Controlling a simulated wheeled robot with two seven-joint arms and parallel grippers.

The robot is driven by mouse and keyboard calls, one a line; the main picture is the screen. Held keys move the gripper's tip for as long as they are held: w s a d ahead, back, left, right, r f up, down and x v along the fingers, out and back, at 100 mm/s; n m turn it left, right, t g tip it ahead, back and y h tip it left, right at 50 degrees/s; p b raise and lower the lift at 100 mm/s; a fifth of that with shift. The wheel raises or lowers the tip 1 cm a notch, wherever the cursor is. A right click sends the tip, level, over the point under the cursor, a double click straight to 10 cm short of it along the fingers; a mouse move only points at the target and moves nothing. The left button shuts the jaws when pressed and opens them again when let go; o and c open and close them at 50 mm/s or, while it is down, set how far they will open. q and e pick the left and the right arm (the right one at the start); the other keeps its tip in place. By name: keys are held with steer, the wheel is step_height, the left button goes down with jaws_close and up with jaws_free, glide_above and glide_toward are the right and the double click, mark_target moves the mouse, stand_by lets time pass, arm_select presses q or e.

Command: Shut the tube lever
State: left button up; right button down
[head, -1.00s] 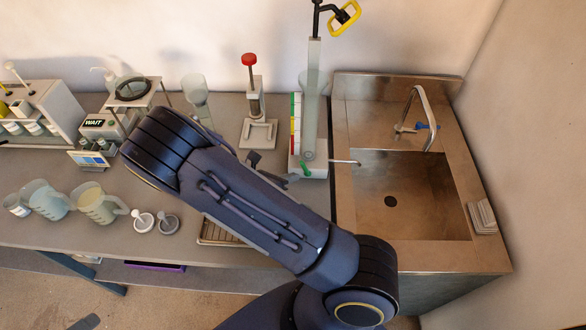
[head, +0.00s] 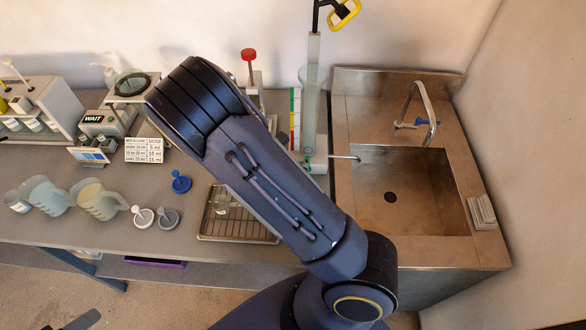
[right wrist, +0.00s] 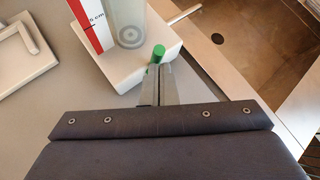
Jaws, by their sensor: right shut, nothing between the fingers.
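The tall clear tube (head: 314,90) stands upright on a white base (head: 318,165) left of the sink, beside a coloured scale strip. Its green lever (head: 307,164) is at the foot of the tube; it shows larger in the right wrist view (right wrist: 157,54). My right gripper (right wrist: 161,76) is shut and empty, its fingertips right at the green lever, touching or nearly touching it. In the head view my right forearm hides most of this gripper. The lever's exact angle is hard to tell. My left gripper is not clearly seen.
A metal sink (head: 400,190) with a tap lies to the right. A thin spout (head: 345,157) points from the base toward it. A red-topped stand (head: 249,58) is behind my arm.

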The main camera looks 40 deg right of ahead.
arm_select(q)
steer(key=shift+f, duration=0.2)
arm_select(e)
steer(key=shift+s, duration=0.1)
arm_select(q)
steer(key=shift+r, duration=0.2)
arm_select(e)
steer(key=shift+r, duration=0.15)
arm_select(q)
steer(key=shift+s+a+r+p, duration=0.4)
steer(key=shift+s+a+p, duration=0.15)
steer(key=shift+s+a, duration=0.25)
arm_select(e)
steer(key=a+f+v, duration=0.1)
steer(key=v, duration=1.2)
steer(key=shift+s, duration=0.4)
arm_select(q)
steer(key=shift+a, duration=0.15)
arm_select(e)
steer(key=shift+s+a, duration=0.1)
steer(key=shift+a, duration=0.05)
